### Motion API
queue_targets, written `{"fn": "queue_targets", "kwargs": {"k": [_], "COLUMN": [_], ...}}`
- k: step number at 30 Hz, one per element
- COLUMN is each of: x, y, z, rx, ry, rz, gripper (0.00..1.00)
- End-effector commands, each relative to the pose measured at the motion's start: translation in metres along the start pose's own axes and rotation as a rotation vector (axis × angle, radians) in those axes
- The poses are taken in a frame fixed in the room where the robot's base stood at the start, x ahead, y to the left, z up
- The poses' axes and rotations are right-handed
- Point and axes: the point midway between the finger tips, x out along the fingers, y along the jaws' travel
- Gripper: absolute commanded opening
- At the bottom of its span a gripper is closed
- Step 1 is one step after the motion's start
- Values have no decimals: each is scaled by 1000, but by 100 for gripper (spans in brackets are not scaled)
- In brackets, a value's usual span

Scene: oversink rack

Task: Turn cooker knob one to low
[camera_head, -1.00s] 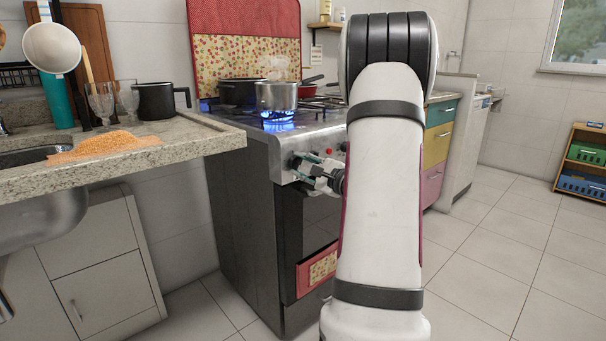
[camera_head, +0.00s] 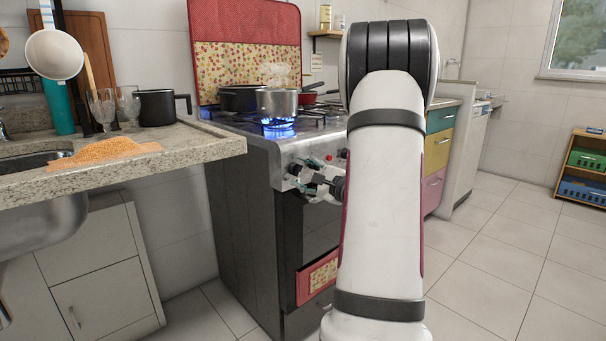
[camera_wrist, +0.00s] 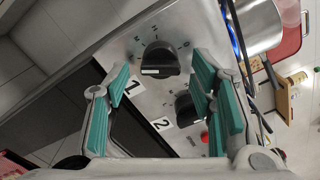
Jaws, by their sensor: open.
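Cooker knob one (camera_wrist: 158,60) is a black knob with a white mark, beside a "1" label (camera_wrist: 131,87) in the wrist view. Letters are printed around it, too small to read surely. My gripper (camera_wrist: 161,76) is open, with teal pads on both sides of knob one and apart from it. In the head view my gripper (camera_head: 316,181) is at the cooker's front panel, partly hidden by my arm. Knob two (camera_wrist: 187,108), with a "2" label (camera_wrist: 162,124), sits close to the right finger.
A steel pot (camera_head: 277,103) stands over a lit blue flame (camera_head: 278,127), near a dark pot (camera_head: 238,98). The counter (camera_head: 215,145) juts out left of the cooker. A red-trimmed cloth (camera_head: 317,277) hangs on the cooker front.

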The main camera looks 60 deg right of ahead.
Motion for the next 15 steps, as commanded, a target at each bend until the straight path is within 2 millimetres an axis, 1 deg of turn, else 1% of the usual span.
{"fn": "queue_targets", "kwargs": {"k": [5,12,15], "x": [-27,-77,-93], "y": [-1,0,0], "z": [-1,-1,-1], "rx": [0,0,1], "ry": [4,5,4], "rz": [-2,-1,0], "gripper": [50,50,50]}}
